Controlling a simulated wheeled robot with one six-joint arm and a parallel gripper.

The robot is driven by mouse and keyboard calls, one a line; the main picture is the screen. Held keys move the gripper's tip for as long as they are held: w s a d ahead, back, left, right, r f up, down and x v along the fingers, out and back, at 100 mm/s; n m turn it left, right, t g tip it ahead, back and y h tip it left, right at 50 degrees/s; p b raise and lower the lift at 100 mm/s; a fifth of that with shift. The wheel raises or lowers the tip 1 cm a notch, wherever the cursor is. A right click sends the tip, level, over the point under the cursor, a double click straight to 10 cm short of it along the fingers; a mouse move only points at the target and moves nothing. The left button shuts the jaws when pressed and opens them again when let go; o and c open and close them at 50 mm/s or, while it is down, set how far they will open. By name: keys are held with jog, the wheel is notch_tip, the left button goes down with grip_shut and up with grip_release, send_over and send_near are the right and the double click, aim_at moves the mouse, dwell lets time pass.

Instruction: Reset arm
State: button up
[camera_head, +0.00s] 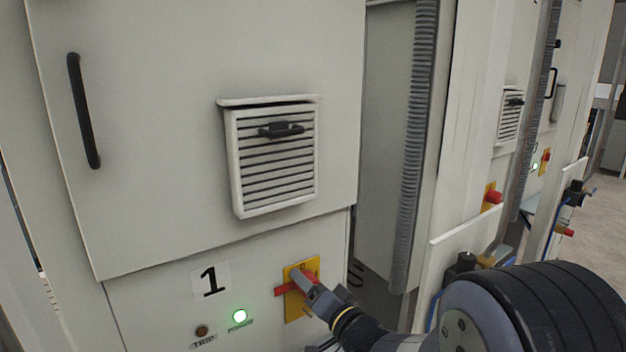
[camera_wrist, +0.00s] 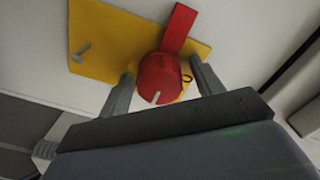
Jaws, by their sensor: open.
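A red rotary switch (camera_wrist: 160,76) with a red bar is mounted on a yellow plate (camera_wrist: 112,38) on the cabinet front. In the head view the switch (camera_head: 281,290) and plate (camera_head: 290,311) are partly covered by my gripper (camera_head: 307,282). In the wrist view my gripper (camera_wrist: 162,67) is open, with one finger on each side of the red knob. A gap shows beside both fingers; I cannot tell whether either touches the knob.
The cabinet carries a number 1 label (camera_head: 210,281), a lit green lamp (camera_head: 239,316), a dark trip lamp (camera_head: 202,331), a protruding louvred vent (camera_head: 275,160) and a black handle (camera_head: 83,110). A grey corrugated hose (camera_head: 412,150) runs down the gap to the right.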

jog(key=shift+s+d, duration=0.1)
dwell(0.3)
jog(key=b+v, duration=0.2)
jog(key=v, duration=0.9)
jog(key=p+x, duration=0.2)
jog(key=x, duration=0.9)
jog(key=shift+f+n, duration=0.15)
jog(key=shift+n, duration=0.25)
jog(key=shift+n+b, duration=0.45)
jog(key=shift+n, duration=0.35)
jog(key=n+b, duration=0.1)
jog(key=n, duration=0.5)
jog(key=shift+n+b, duration=0.3)
jog(key=shift+n, duration=0.1)
jog(key=n, duration=0.4)
jog(key=shift+r+n, duration=0.2)
jog(key=shift+n, duration=2.2)
